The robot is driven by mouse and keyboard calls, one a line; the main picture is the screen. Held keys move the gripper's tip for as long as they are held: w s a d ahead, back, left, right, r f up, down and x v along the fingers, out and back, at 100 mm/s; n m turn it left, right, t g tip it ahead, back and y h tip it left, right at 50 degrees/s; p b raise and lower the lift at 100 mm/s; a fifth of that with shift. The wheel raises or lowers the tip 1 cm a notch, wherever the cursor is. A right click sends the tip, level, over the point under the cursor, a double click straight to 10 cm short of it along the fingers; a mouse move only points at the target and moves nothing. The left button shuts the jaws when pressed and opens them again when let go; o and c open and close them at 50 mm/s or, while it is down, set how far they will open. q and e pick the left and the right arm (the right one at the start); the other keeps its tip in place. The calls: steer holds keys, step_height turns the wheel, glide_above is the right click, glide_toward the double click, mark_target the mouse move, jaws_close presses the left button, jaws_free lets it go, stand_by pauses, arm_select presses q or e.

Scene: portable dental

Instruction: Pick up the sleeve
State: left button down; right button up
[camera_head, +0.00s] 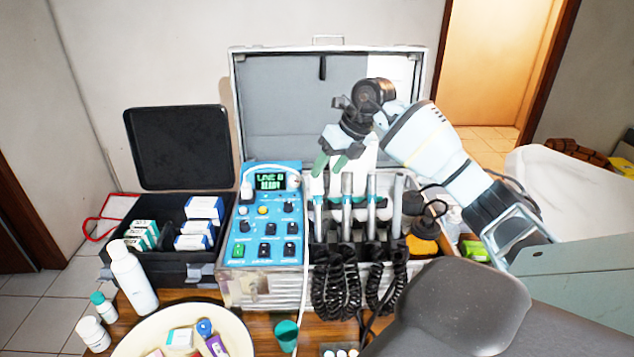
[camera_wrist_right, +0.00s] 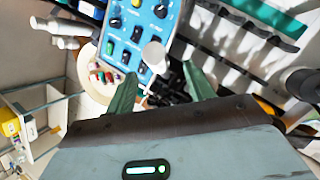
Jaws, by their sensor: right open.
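I cannot tell for sure which thing is the sleeve. My right gripper (camera_head: 330,164) is open, with green fingertips, above the row of silver handpieces (camera_head: 347,190) in the open case. In the right wrist view, nothing is held between its fingers (camera_wrist_right: 160,85). A white round-ended piece (camera_wrist_right: 154,52) shows beyond the gap between them, by the blue control panel (camera_wrist_right: 138,20). In the head view, a white piece with a cord (camera_head: 293,181) is at the right edge of the panel. A white shape (camera_head: 366,156) is partly hidden behind the gripper. My left gripper is not in view.
The silver case lid (camera_head: 282,105) stands open behind. A black case (camera_head: 150,262) with small boxes is at left. A white bottle (camera_head: 133,275) and a round cream tray (camera_head: 232,318) stand in front. Coiled black cords (camera_head: 335,285) hang over the case front.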

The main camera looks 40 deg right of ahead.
mark_target(321, 175)
steer(key=shift+w+a+p+x, duration=0.1)
steer(key=shift+p+x, duration=0.1)
steer(key=shift+x, duration=0.95)
steer(key=shift+w+a+p+x, duration=0.1)
steer(key=shift+a+p+x, duration=0.05)
steer(key=shift+x, duration=1)
steer(key=shift+w+f, duration=0.15)
steer(key=shift+f, duration=0.1)
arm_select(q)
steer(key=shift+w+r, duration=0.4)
arm_select(e)
steer(key=c, duration=1)
steer(key=shift+r, duration=0.1)
